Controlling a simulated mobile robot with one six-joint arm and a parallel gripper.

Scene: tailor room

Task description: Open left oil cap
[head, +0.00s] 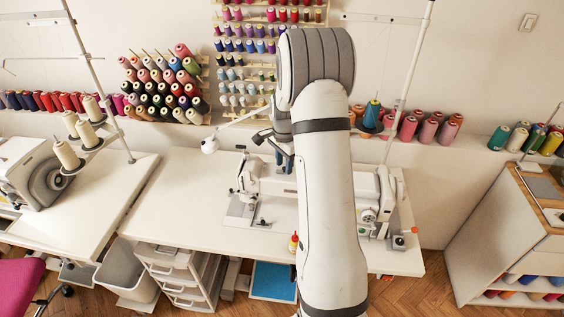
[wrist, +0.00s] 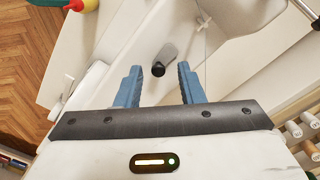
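The white sewing machine (head: 248,185) stands on the white table, its middle hidden behind my arm in the head view. It fills much of the wrist view (wrist: 110,60). A small dark round-ended part (wrist: 158,69) with a grey body shows on or by the machine, between and beyond my fingertips. I cannot tell whether it is the left oil cap; no other cap is clear. My gripper (wrist: 160,84) is open, with two blue fingers apart and nothing between them. In the head view, the gripper (head: 284,160) is partly hidden by my arm, above the machine.
A small bottle with a red top and yellow body (head: 294,242) stands near the table's front edge. Thread cones (head: 408,127) line the back ledge, and a thread rack (head: 250,45) hangs on the wall. The table's left part (head: 175,200) is clear.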

